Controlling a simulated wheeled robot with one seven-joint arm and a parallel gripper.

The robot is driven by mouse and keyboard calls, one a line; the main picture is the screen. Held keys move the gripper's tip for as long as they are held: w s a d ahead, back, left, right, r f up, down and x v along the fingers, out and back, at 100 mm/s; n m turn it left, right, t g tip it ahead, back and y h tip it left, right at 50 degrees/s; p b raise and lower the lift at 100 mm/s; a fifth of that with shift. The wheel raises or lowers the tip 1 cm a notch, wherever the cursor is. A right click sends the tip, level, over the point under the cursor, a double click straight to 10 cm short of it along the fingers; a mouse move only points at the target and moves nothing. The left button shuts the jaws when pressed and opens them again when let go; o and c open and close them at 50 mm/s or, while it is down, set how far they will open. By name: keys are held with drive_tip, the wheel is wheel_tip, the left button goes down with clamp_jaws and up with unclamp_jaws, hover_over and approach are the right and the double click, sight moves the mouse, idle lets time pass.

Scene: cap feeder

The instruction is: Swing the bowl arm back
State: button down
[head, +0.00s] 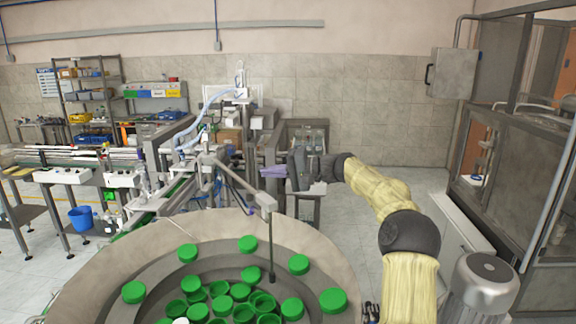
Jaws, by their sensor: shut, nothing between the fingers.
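The feeder bowl (333,262) fills the lower middle of the head view, with several green caps (247,244) in it. The bowl arm (238,180) is a thin grey bar that runs from a mount behind the bowl towards the right. A thin rod (271,245) hangs from its right end down into the bowl, close to the caps. My gripper (273,172) is beyond the bowl, at the end of my yellow-sleeved arm, and points left. It is shut and empty, apart from the bowl arm. The exact gap between them is hard to tell.
A conveyor line (62,157) with machines runs behind the bowl to the left. A blue bin (81,218) stands on the floor at left. A grey cabinet with glass (510,170) stands at right. Open floor lies beyond my arm.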

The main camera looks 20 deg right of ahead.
drive_tip(key=a, duration=0.1)
drive_tip(key=a+p, duration=0.1)
drive_tip(key=a, duration=0.1)
drive_tip(key=a+f, duration=0.1)
drive_tip(key=shift+s+a, duration=0.3)
